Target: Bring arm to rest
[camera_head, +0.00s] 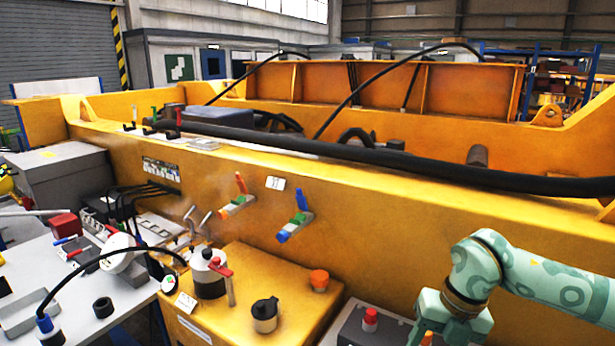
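My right arm (545,280), mint green with a bronze-coloured wrist ring, comes in from the right edge. Its wrist bends down at the lower right, in front of the large yellow casting (390,220). The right gripper (440,337) is at the bottom edge and mostly cut off, so its fingers cannot be made out. No held object shows. My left gripper is not in view.
A yellow box (290,305) with a white canister (207,273), a dark cup (264,316) and an orange cap (319,280) stands left of my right arm. A grey box with a red button (370,319) sits beside the wrist. A cluttered table (70,275) is at left.

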